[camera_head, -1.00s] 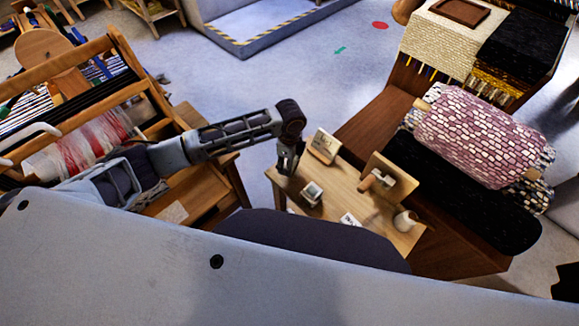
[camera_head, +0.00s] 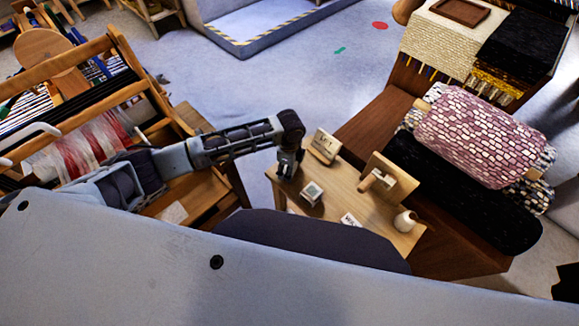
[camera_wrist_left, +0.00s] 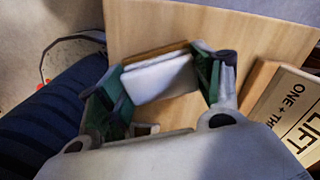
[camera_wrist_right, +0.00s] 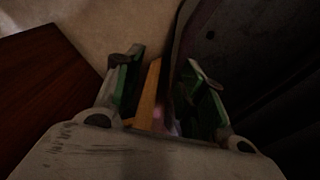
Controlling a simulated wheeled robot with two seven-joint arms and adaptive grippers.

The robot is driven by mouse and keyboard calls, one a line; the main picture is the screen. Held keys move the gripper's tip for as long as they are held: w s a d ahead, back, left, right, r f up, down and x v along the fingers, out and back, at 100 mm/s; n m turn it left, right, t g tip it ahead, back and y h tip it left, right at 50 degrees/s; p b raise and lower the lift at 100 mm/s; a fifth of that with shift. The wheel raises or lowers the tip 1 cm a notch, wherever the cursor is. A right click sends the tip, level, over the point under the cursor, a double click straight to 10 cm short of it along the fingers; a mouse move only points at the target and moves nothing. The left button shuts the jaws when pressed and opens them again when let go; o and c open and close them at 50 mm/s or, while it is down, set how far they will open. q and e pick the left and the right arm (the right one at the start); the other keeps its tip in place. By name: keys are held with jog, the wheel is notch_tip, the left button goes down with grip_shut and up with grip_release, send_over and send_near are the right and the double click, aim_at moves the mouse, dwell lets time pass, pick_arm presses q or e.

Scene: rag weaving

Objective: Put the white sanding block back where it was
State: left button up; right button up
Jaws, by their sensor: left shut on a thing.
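The white sanding block (camera_wrist_left: 158,78) is between the green-padded fingers of my left gripper (camera_wrist_left: 166,72), with a brown strip along its far edge. My left gripper is shut on it, over the pale wooden table. In the head view my left gripper (camera_head: 289,163) is at the table's far left corner, beside the sign, and the block is hidden there. I cannot tell whether the block touches the tabletop. My right gripper (camera_wrist_right: 165,88) shows only in its wrist view, with its fingers apart and nothing clearly held.
On the small table (camera_head: 333,189) stand a lettered sign (camera_head: 325,146), a small whitish block (camera_head: 311,193), a card (camera_head: 350,220), a wooden board with a peg (camera_head: 388,180) and a white jar (camera_head: 405,221). A bench with rolled cloth (camera_head: 480,138) stands right; a loom (camera_head: 80,110) stands left.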

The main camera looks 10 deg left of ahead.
pick_arm(q)
jog(key=o, duration=1.1)
jog(key=shift+c, duration=0.2)
notch_tip(320, 180, up, 7)
jog(key=shift+f, duration=0.1)
jog(key=shift+r+p, duration=0.3)
jog(key=shift+r, duration=2.4)
pick_arm(e)
jog(key=shift+s+d+r, duration=0.15)
jog(key=shift+s+d, duration=0.05)
jog(key=shift+s, duration=0.4)
jog(key=shift+s+d+r, duration=0.1)
jog(key=shift+s+d, duration=0.1)
jog(key=shift+s, duration=0.4)
